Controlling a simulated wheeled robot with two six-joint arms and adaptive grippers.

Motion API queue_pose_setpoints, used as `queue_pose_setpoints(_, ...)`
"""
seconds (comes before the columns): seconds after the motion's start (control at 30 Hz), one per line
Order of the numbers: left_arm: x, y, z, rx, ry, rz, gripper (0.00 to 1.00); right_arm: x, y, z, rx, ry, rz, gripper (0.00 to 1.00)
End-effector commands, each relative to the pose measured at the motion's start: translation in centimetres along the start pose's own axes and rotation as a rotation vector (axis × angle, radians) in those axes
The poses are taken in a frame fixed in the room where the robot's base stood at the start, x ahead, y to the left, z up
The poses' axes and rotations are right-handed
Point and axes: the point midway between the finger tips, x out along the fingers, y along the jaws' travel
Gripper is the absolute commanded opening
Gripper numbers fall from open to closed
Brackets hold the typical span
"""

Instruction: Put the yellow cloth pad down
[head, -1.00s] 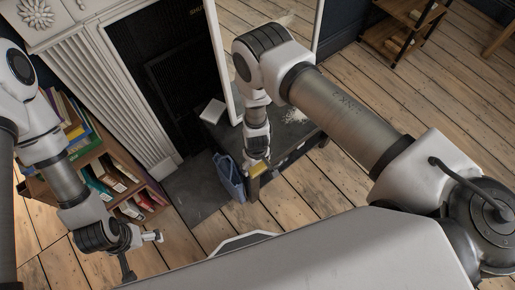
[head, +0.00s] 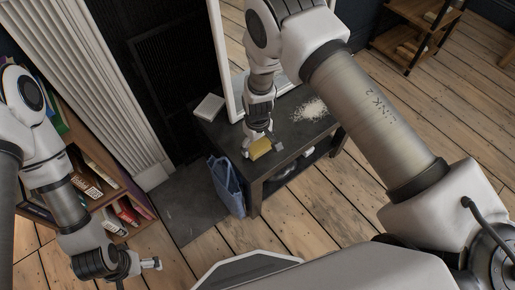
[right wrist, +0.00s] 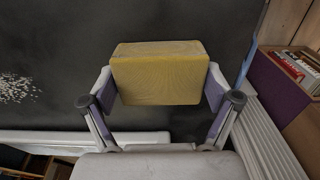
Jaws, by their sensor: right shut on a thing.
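The yellow cloth pad (head: 260,149) is between the fingers of my right gripper (head: 262,150), over the front part of the low black table (head: 230,138). In the right wrist view the pad (right wrist: 160,75) is a flat yellow block with both fingers (right wrist: 160,90) against its sides and the dark tabletop behind it. I cannot tell whether the pad touches the table. My left gripper (head: 139,270) is at the lower left, away from the table, with its fingers apart and nothing between them.
White grains (head: 311,109) lie spread on the table, right of the pad. A white block (head: 209,107) sits at its left end. A white-framed mirror (head: 218,62) rises behind. Bookshelves (head: 100,168) stand at left.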

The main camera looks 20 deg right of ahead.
Motion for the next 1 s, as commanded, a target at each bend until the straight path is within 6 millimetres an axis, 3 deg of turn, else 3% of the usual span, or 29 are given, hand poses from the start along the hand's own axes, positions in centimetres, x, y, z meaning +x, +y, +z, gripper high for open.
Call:
queue_pose_setpoints(0.27,-0.1,0.0,0.0,0.0,0.001,0.0,1.0,0.2,0.0,-0.1,0.001,0.002,0.001,0.53)
queue_pose_setpoints(0.3,-0.1,0.0,0.0,0.0,0.001,0.0,1.0,0.2,0.0,-0.1,0.001,0.003,0.001,0.94)
queue_pose_setpoints(0.33,-0.1,0.0,0.0,0.0,0.001,0.0,1.0,0.1,0.0,-0.1,0.001,0.003,0.001,1.0)
queue_pose_setpoints(0.63,-0.2,0.0,0.0,0.0,0.001,0.0,1.0,0.1,0.0,-0.1,0.0,0.003,0.001,1.0)
queue_pose_setpoints(0.77,-0.6,0.0,0.0,0.0,0.001,0.0,1.0,-0.8,0.0,-0.1,0.0,0.003,0.001,1.0)
queue_pose_setpoints(1.0,-2.3,0.0,0.0,0.0,0.001,0.0,1.0,-6.5,0.1,-0.1,0.001,0.005,0.002,1.0)
